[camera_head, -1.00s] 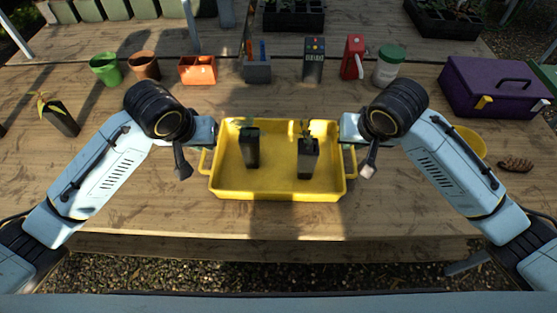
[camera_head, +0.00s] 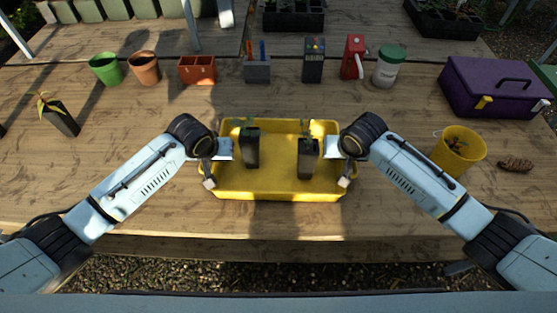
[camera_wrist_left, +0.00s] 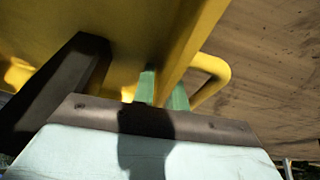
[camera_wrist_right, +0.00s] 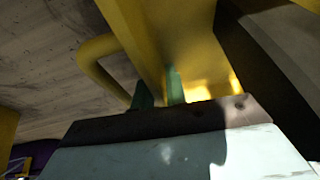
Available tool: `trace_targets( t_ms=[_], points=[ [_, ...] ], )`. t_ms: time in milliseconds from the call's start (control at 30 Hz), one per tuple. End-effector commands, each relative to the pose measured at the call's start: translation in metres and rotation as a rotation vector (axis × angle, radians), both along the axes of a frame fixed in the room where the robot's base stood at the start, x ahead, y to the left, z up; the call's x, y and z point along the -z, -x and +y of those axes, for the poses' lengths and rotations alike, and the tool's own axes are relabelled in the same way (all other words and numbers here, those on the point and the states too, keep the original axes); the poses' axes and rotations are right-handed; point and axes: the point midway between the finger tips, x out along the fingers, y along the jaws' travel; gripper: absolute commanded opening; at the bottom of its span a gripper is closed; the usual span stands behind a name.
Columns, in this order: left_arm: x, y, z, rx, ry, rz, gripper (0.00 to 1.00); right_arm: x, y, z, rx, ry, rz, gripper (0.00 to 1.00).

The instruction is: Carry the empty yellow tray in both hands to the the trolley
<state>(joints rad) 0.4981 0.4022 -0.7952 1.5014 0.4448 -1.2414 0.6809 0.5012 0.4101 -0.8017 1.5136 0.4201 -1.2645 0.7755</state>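The yellow tray (camera_head: 278,190) lies on the wooden bench in front of me. It is not empty: a black potted seedling (camera_head: 251,150) stands in its left half and another black potted seedling (camera_head: 307,160) in its right half. My left gripper (camera_head: 224,152) is at the tray's left end, its green fingertips (camera_wrist_left: 161,92) close against both sides of the tray wall by the handle. My right gripper (camera_head: 332,150) is at the right end, its green fingertips (camera_wrist_right: 159,91) likewise against both sides of the wall. No trolley is in view.
Behind the tray stand a green pot (camera_head: 106,69), a terracotta pot (camera_head: 145,68), an orange planter (camera_head: 198,71), a red can (camera_head: 353,58) and a jar (camera_head: 388,68). A purple toolbox (camera_head: 495,87) and a yellow bucket (camera_head: 458,150) stand right. Bench beside the tray is mostly clear.

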Motion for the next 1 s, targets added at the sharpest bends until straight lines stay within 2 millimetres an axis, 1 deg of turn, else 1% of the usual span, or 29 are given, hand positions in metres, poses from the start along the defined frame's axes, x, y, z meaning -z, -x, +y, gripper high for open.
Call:
trace_targets(
  t_ms=[233,267,300,367,733,1000],
  points=[
    [0.0004,-0.0003,-0.0001,0.0,0.0,0.0,0.14,0.0003,-0.0004,0.0003,0.0,-0.001,-0.001,0.14],
    [0.0003,-0.0002,-0.0001,0.0,0.0,0.0,0.12,0.0003,-0.0004,0.0003,0.0,-0.001,-0.001,0.12],
    [0.0003,-0.0002,0.0,0.0,0.0,0.0,0.07,0.0002,-0.0003,0.0003,0.0,-0.001,-0.001,0.07],
    [0.0003,-0.0002,0.0,0.0,0.0,0.0,0.0,0.0002,-0.0002,0.0003,0.0,-0.001,0.0,0.0],
    [0.0002,-0.0002,0.0002,0.0,0.0,0.0,0.0,0.0001,-0.0002,0.0002,0.0,-0.001,0.0,0.0],
    [-0.0053,-0.0008,0.0,-0.001,0.0,-0.002,0.0,-0.0054,-0.0008,0.0003,0.001,-0.001,-0.002,0.0]
  ],
)
